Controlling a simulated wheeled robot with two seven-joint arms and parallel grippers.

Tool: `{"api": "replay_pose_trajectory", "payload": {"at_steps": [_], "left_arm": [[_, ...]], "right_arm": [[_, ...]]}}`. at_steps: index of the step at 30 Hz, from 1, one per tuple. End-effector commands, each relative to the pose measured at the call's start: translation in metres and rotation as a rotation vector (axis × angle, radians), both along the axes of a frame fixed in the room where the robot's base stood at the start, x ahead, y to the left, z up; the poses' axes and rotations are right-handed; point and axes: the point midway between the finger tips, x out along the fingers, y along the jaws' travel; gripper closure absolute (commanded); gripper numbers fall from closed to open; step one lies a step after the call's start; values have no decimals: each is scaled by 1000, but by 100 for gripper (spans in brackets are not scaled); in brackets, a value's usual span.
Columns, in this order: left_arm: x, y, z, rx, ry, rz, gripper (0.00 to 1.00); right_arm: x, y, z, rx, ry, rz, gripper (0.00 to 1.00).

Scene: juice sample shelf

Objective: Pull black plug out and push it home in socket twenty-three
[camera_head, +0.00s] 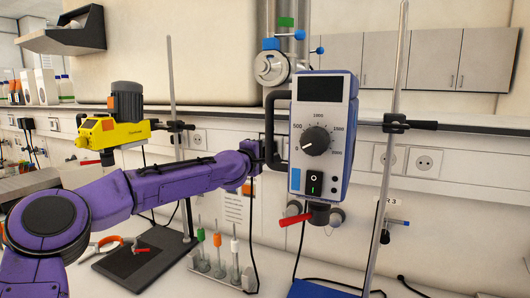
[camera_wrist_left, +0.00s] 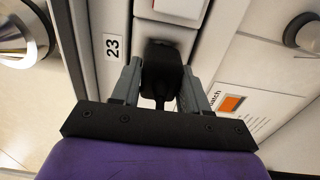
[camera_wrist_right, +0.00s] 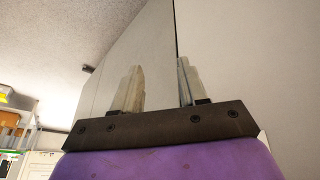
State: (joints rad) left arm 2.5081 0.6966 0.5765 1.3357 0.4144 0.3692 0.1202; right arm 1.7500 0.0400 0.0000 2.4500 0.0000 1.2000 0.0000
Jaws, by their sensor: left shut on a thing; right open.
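The black plug (camera_wrist_left: 162,72) is between the fingers of my left gripper (camera_wrist_left: 158,88), which is shut on it. In the head view my left gripper (camera_head: 258,152) reaches the trunking just left of the blue stirrer, which hides part of that area. My right gripper (camera_wrist_right: 162,90) is open and empty, raised before a pale surface; it is not in the head view.
The blue-grey stirrer (camera_head: 322,135) stands close right of my left gripper. A yellow stirrer (camera_head: 115,125) and a metal rod (camera_head: 172,110) stand to the left. Free wall sockets (camera_head: 425,162) show at right. A rack with several coloured-top items (camera_head: 217,262) stands below.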

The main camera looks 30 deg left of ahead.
Motion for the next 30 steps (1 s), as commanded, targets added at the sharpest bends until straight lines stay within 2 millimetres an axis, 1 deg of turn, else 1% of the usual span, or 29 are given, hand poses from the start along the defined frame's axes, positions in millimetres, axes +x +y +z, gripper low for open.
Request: {"api": "replay_pose_trajectory", "payload": {"at_steps": [12,30], "left_arm": [[9,0,1,-1,-1,-1,97],[12,0,1,0,-1,-1,97]], "right_arm": [[0,0,4,0,0,0,57],[0,0,6,0,0,0,57]]}}
